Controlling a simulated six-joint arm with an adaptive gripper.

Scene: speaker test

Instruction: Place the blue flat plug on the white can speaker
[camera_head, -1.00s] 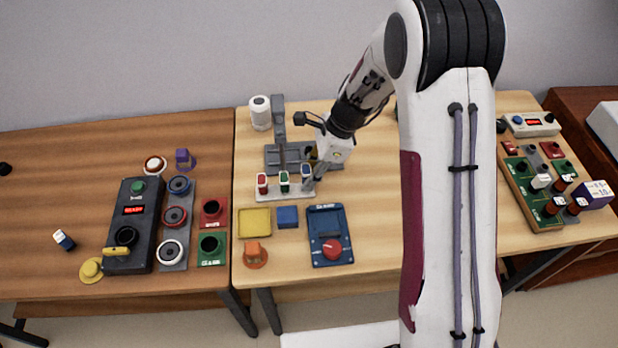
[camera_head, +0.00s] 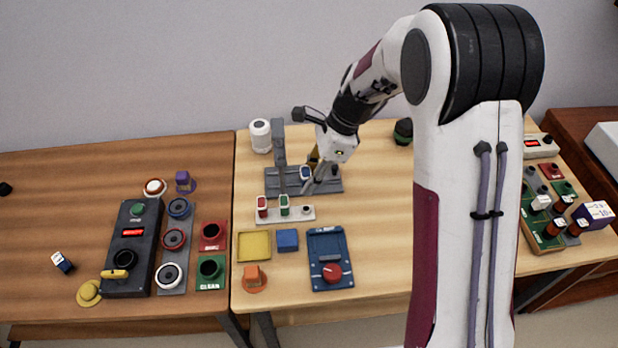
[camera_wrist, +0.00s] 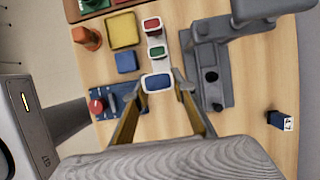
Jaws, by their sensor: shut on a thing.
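The blue flat plug, white-rimmed with a blue top, is between my gripper's fingertips in the wrist view (camera_wrist: 158,83). The plug also shows in the head view (camera_head: 306,173). My gripper (camera_head: 312,181) is shut on it and holds it above the grey fixture and the plug rack. The white can speaker (camera_head: 260,136) stands upright at the back left of the light table, left of the grey column. It does not show in the wrist view. The white rack (camera_head: 294,215) holds a red plug (camera_head: 262,206) and a green plug (camera_head: 284,205); its right socket is empty.
A grey fixture (camera_head: 330,182) with a tall column (camera_head: 279,143) stands between the speaker and my gripper. A yellow tray (camera_head: 255,246), blue block (camera_head: 287,240) and blue box (camera_head: 330,259) lie in front. A dark green can (camera_head: 403,131) stands at the back right.

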